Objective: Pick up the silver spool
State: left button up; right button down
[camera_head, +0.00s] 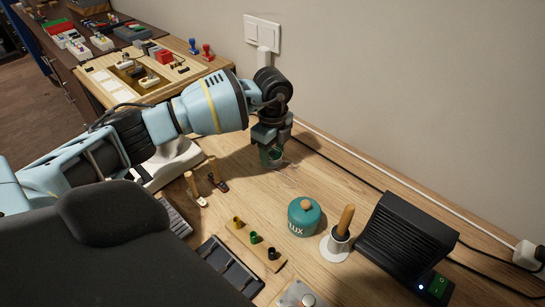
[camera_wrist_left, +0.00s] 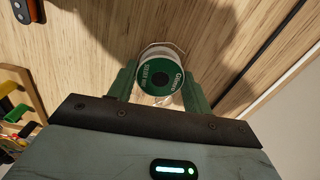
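The silver spool (camera_wrist_left: 161,76) shows in the left wrist view as a round reel with a green printed label and a dark centre hole. It also shows in the head view (camera_head: 273,157), largely covered by my left gripper. My left gripper (camera_head: 271,160) points down over the table near the wall. In the left wrist view its two green fingers (camera_wrist_left: 160,80) stand close on either side of the spool. I cannot tell whether they press on it or leave a thin gap. My right gripper is not in view.
A teal tin (camera_head: 304,217), a wooden-handled tool in a white holder (camera_head: 336,246) and a black box (camera_head: 405,235) stand to the right. A small wooden rack (camera_head: 254,245) and wooden-handled stamps (camera_head: 195,188) lie in front. A wooden organiser (camera_head: 150,75) stands behind. Cables run along the wall.

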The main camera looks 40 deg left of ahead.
aim_at(272, 153)
pick_arm(q)
jog(key=shift+c, duration=1.3)
jog(key=shift+r, duration=0.1)
notch_tip(272, 153, up, 10)
jog(key=shift+p, duration=0.35)
